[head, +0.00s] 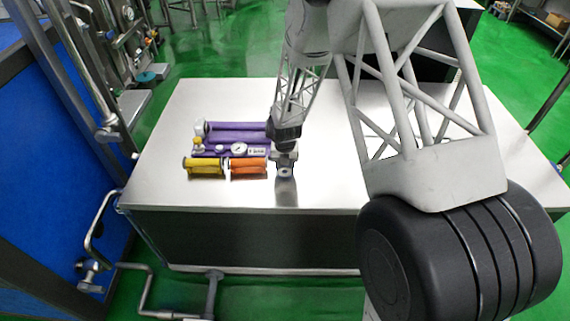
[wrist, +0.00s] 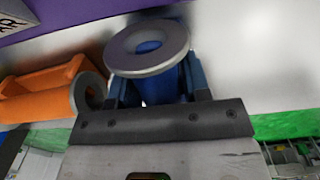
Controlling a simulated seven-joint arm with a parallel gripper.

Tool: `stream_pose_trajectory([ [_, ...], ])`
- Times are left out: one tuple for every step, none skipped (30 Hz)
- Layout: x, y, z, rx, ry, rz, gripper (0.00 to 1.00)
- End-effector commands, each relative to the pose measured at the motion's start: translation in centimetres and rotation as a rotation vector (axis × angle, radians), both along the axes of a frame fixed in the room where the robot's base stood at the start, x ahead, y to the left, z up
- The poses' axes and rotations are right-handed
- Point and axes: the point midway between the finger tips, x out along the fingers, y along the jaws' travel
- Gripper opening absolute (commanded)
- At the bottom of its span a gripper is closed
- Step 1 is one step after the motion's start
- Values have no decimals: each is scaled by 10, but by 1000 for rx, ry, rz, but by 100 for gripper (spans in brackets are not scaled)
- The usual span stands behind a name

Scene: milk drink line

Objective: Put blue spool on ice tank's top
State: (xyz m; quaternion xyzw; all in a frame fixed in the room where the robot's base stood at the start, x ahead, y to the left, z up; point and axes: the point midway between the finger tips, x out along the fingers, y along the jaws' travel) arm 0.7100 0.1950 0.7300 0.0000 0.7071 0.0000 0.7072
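The blue spool (wrist: 150,55) has grey flanges and a blue core. In the wrist view it sits between the two blue-grey fingers of my gripper (wrist: 158,85), which flank it closely and look shut on it. In the head view the spool (head: 285,173) shows as a small grey ring under my gripper (head: 285,160), near the front edge of the broad steel top. I take this steel-topped box (head: 330,195) to be the ice tank. A reflection shows below the spool; whether it touches the steel is unclear.
Left of my gripper lie an orange spool (head: 248,167), a yellow spool (head: 203,167) and purple rolls (head: 238,127). A purple device with a round gauge (head: 238,149) lies among them. The steel top's left end is clear. My arm hides part of its right side.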

Motion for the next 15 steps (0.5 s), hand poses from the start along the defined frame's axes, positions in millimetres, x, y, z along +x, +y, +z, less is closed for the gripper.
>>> stream_pose_trajectory([
  [0, 0, 0, 0, 0, 0, 52],
  [0, 0, 0, 0, 0, 0, 56],
  [0, 0, 0, 0, 0, 0, 60],
  [0, 0, 0, 0, 0, 0, 60],
  [0, 0, 0, 0, 0, 0, 60],
  [0, 0, 0, 0, 0, 0, 60],
  [0, 0, 0, 0, 0, 0, 60],
  [0, 0, 0, 0, 0, 0, 60],
  [0, 0, 0, 0, 0, 0, 60],
  [0, 0, 0, 0, 0, 0, 60],
  [0, 0, 0, 0, 0, 0, 60],
  [0, 0, 1, 0, 0, 0, 60],
  [0, 0, 1, 0, 0, 0, 60],
  [0, 0, 2, 0, 0, 0, 60],
  [0, 0, 3, 0, 0, 0, 60],
])
